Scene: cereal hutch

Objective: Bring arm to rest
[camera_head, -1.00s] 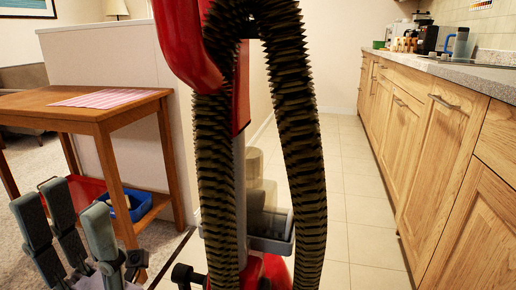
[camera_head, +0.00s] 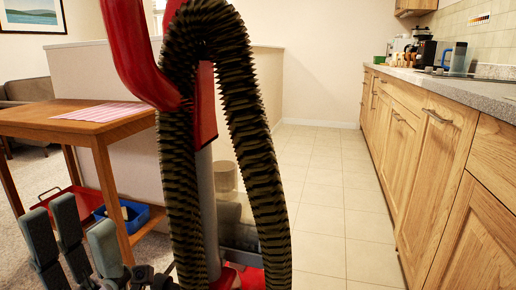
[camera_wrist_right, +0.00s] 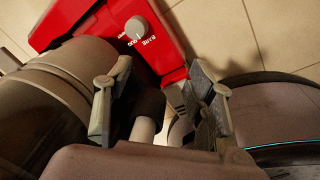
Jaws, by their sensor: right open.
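My left gripper (camera_head: 70,222) shows at the lower left of the head view, fingers upright, apart and with nothing between them. It stands in front of the wooden table. My right gripper (camera_wrist_right: 158,100) shows in the right wrist view with its fingers spread. A dark rounded part with a pale tube (camera_wrist_right: 146,128) shows between them; I cannot tell whether they touch it. My right gripper does not clearly show in the head view.
A red upright vacuum cleaner (camera_head: 205,105) with a ribbed black hose (camera_head: 255,150) stands close in front; its red part with a knob (camera_wrist_right: 138,27) shows near the right gripper. A wooden table (camera_head: 60,118) is left, cabinets (camera_head: 445,170) right. Tiled floor (camera_head: 325,195) between is clear.

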